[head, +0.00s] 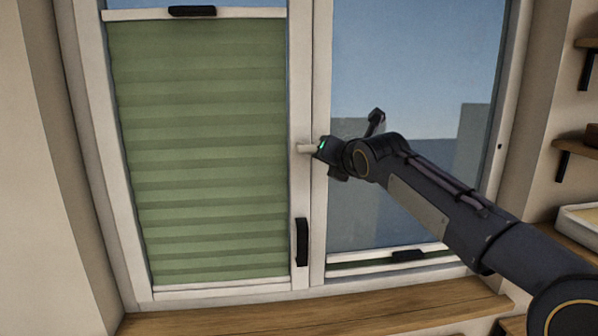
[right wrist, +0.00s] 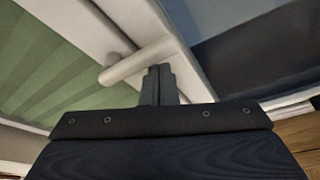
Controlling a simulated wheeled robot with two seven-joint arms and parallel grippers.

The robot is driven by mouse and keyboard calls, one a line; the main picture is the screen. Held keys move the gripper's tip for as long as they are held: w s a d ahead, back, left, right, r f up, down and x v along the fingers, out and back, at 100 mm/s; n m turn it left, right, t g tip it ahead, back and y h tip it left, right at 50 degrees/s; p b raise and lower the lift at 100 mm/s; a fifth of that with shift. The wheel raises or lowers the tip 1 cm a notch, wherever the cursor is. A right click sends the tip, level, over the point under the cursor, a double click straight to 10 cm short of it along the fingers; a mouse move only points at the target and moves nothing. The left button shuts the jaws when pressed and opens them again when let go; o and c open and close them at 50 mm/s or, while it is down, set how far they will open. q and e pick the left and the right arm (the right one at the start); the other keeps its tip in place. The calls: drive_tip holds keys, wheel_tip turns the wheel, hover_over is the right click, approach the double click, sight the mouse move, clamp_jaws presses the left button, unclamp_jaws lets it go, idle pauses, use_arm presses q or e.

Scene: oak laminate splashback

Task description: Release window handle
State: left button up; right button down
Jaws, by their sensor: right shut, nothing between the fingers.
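My right gripper (head: 317,151) is at the handle's right end. My left gripper is not in view.
A green pleated blind (head: 205,150) covers the left pane. A black upright grip (head: 302,242) is on the frame below the handle. The right pane (head: 400,80) is mostly uncovered behind my arm. A wooden sill (head: 300,312) runs below; shelves (head: 578,150) are at right.

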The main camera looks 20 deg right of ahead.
drive_tip(key=shift+d+r, duration=0.1)
drive_tip(key=shift+r, duration=0.35)
idle(0.3)
wheel_tip(320, 180, down, 6)
drive_tip(key=b, duration=0.4)
drive_tip(key=a+r+b+v, duration=0.1)
drive_tip(key=v, duration=0.9)
drive_tip(key=shift+w+a+r, duration=0.2)
drive_tip(key=shift+a+r, duration=0.1)
drive_tip(key=shift+a, duration=0.1)
